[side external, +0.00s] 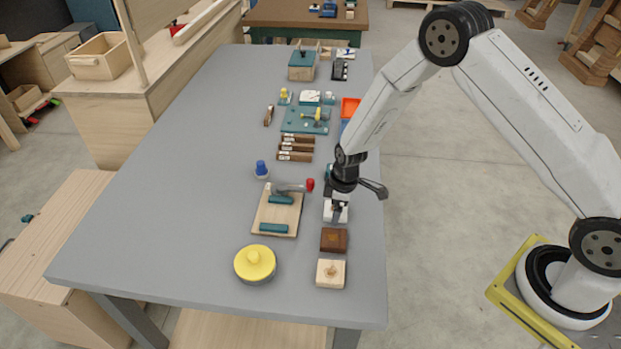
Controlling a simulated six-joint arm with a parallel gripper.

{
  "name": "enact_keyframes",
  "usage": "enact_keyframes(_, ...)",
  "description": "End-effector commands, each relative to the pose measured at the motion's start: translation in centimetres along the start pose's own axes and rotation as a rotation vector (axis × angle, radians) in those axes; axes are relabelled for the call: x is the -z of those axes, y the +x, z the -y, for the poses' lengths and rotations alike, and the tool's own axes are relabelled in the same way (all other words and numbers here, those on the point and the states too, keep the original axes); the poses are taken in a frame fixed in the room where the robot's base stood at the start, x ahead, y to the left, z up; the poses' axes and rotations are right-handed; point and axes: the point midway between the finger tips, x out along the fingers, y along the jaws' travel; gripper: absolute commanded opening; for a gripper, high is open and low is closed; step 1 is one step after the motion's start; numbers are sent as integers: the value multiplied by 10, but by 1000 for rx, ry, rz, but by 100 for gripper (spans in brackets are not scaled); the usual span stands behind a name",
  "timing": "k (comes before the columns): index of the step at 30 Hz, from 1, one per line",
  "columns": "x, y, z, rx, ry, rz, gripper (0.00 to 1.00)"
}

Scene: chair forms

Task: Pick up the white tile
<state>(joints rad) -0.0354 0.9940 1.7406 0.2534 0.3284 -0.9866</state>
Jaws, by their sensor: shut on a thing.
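A white tile (330,213) is on the right side of the grey table, under my gripper (338,215). My gripper points down and its fingers are closed on the white tile. The fingers and the arm hide part of the tile. I cannot tell whether the tile touches the table or is lifted a little.
A brown block (334,240) and a pale wooden block (330,273) lie just in front on the grey table (180,190). A wooden board (270,214) with teal strips and a red-tipped lever (292,187) stands to the left. A yellow-lidded round pot (255,263) is nearer the front. The table's left side is clear.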

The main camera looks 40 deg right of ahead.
Motion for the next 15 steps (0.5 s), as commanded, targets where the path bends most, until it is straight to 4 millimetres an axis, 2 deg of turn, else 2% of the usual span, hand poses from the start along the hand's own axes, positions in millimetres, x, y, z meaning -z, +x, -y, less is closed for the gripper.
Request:
enact_keyframes(8,1,-3,0,-1,0,-1,19)
enact_keyframes(15,3,-18,-1,-1,1,-3,19)
